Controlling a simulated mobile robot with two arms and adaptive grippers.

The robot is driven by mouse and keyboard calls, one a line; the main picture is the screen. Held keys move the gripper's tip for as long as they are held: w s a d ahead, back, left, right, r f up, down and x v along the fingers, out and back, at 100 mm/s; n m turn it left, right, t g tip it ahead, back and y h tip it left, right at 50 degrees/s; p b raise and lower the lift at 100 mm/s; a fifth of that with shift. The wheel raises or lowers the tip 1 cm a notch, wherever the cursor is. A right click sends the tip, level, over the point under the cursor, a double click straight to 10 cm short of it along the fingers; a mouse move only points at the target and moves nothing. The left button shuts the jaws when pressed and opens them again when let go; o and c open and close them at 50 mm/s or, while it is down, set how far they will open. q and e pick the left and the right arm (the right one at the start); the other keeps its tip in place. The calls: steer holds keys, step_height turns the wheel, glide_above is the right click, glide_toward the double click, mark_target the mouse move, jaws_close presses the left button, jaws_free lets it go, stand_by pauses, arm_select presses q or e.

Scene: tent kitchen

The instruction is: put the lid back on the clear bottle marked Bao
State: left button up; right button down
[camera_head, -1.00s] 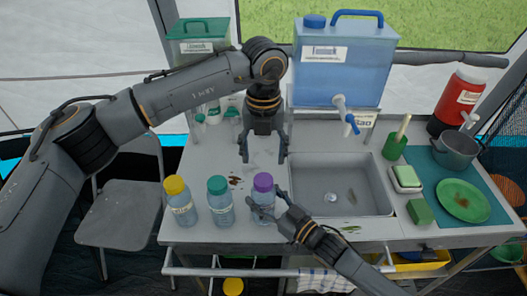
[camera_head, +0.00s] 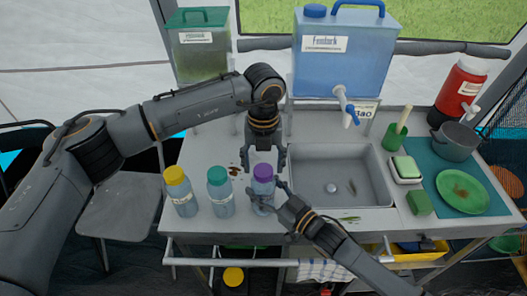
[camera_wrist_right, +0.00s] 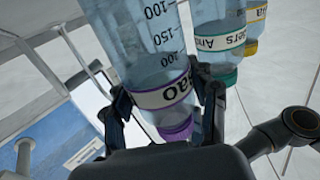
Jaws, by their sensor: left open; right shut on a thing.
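The clear bottle marked Bao (camera_wrist_right: 165,72) stands upright at the front of the counter, and also shows in the head view (camera_head: 263,202). Its purple lid (camera_head: 263,171) sits at the bottle's top; the wrist view (camera_wrist_right: 176,131) shows it there too, but I cannot tell whether it is screwed tight. My right gripper (camera_head: 266,193) is shut on the bottle's body, one finger on each side of it in the wrist view (camera_wrist_right: 160,88). My left gripper (camera_head: 265,160) is open and points down just over the lid, its fingertips to either side; contact is unclear.
A teal-lidded bottle (camera_head: 220,198) and a yellow-lidded bottle (camera_head: 181,198) stand left of the Bao bottle. The sink (camera_head: 340,185) lies to its right. A blue water tank (camera_head: 341,65) with a tap stands behind. A green plate (camera_head: 463,196) and a pot (camera_head: 455,139) are at right.

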arm_select(q)
steer(key=shift+f, duration=0.55)
steer(key=c, duration=1.2)
steer(key=m, duration=1.7)
steer(key=shift+m, duration=0.4)
steer(key=o, duration=1.3)
steer(key=shift+c, duration=0.2)
